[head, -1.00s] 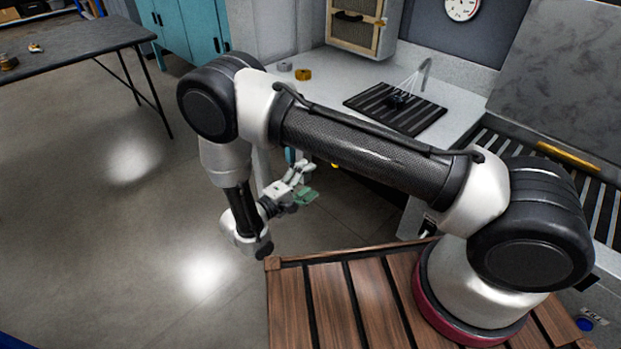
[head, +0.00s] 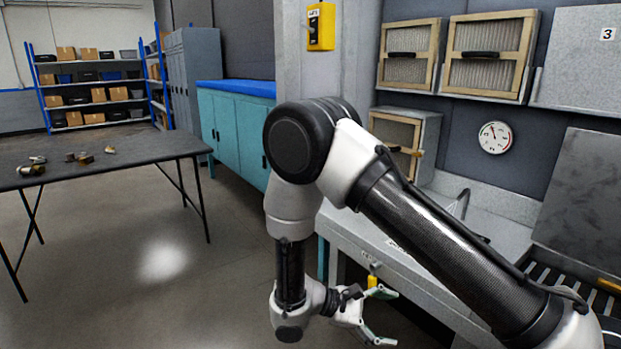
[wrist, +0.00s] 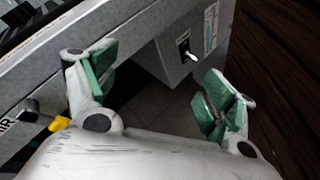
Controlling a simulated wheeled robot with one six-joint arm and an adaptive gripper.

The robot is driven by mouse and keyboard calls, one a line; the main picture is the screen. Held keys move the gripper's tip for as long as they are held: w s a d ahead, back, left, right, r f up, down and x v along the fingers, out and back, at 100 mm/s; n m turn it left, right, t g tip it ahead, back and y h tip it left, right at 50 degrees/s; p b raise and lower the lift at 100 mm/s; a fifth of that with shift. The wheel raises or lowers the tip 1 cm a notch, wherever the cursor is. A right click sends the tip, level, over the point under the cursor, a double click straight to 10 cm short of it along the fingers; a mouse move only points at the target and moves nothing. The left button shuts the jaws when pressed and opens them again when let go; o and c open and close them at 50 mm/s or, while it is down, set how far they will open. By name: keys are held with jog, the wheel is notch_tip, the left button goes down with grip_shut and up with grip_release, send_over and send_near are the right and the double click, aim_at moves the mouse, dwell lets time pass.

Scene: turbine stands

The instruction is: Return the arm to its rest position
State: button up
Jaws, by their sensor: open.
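My gripper (head: 384,315) hangs low at the end of my folded arm, in front of the grey workbench (head: 420,270) in the head view. Its fingers with green pads are spread apart and hold nothing. In the wrist view my gripper (wrist: 160,95) also shows open, with bare floor and the bench front beyond the gap between the pads. My arm's dark tube and white joints cross the right half of the head view and hide part of the bench.
A dark table (head: 100,165) with several small parts stands at the left. Teal cabinets (head: 235,128) and blue shelves (head: 90,90) are behind. Open floor (head: 120,290) lies left of my arm.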

jog(key=s+d+r+m+t+y, duration=0.1)
jog(key=s+d+r+m+y, duration=0.2)
jog(key=d+r, duration=0.3)
jog(key=s+d+r+m+t+y, duration=0.1)
jog(key=s+d+r+m+y, duration=0.3)
jog(key=r, duration=1.1)
jog(key=s+d+r+m+t+y, duration=0.2)
jog(key=s+d+r+m+y, duration=0.2)
jog(key=r, duration=0.7)
jog(key=s+d+y, duration=0.2)
jog(key=s+d, duration=0.1)
jog(key=d, duration=0.1)
jog(key=shift+d+y, duration=0.2)
jog(key=shift+y, duration=0.2)
jog(key=shift+r, duration=0.1)
